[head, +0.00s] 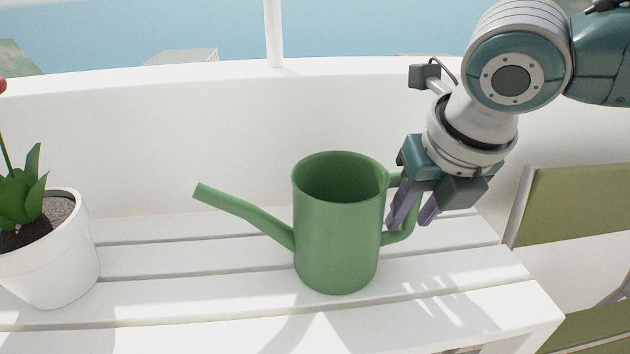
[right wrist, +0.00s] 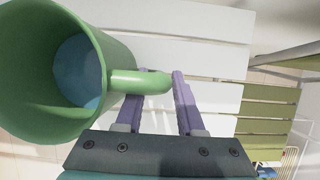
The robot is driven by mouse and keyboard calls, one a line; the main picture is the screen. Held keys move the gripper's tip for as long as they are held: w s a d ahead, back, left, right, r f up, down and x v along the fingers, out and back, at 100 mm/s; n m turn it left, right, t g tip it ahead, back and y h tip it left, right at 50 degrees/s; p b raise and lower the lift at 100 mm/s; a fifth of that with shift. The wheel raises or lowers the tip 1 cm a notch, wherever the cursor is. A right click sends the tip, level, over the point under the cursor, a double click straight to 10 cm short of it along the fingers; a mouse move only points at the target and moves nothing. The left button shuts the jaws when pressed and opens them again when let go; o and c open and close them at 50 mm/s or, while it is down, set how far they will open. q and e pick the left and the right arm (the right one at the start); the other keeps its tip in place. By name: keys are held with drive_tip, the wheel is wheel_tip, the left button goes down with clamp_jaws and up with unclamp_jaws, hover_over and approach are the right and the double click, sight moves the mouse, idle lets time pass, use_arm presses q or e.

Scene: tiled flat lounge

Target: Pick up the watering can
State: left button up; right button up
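The green watering can (head: 335,230) stands upright on a white slatted bench, its spout to the left and its handle (head: 401,236) to the right. My right gripper (head: 414,222) is at the handle, pointing down. In the right wrist view the handle (right wrist: 140,82) reaches between the two purple fingers of the gripper (right wrist: 160,88). The fingers stand apart, one on the inner side, partly hidden by the handle, and one just outside it. I see no firm grip. My left gripper is not in view.
The white bench (head: 175,257) has narrow gaps between its slats. A white pot (head: 55,265) with a green plant stands on it at the left. A white wall (head: 190,130) runs behind. A green slatted chair (head: 575,205) is close on the right.

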drive_tip(key=shift+d, duration=0.1)
clamp_jaws()
idle(1.3)
